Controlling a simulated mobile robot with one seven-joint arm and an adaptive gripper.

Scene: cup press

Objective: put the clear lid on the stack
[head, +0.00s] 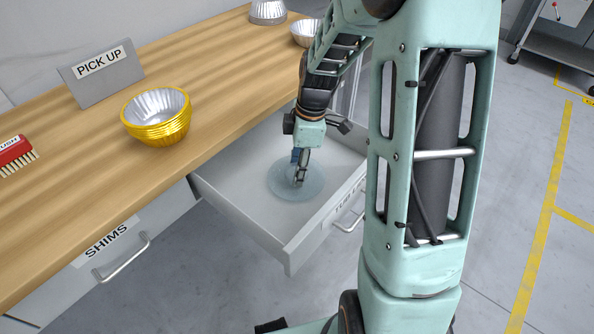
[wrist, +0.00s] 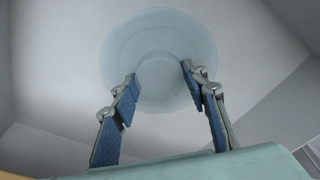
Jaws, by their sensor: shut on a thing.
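The clear lid (head: 281,186) is a pale, see-through round disc in the open drawer (head: 235,191). It fills the upper middle of the wrist view (wrist: 160,27). My gripper (head: 299,180) reaches down into the drawer over the lid's middle. In the wrist view its two blue-padded fingers (wrist: 159,76) stand on either side of the lid's raised centre, shut on it. I cannot tell whether the lid is clear of the drawer floor. The stack (head: 157,132) of nested fluted cups, gold outside and silver inside, stands upright on the wooden counter by the PICK UP sign (head: 101,73).
Silver cups (head: 268,12) and a silver bowl-like cup (head: 304,34) stand at the counter's far end. A red brush (head: 15,151) lies at the left. A shut drawer marked SHIMS (head: 107,249) is below. The drawer walls surround my gripper.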

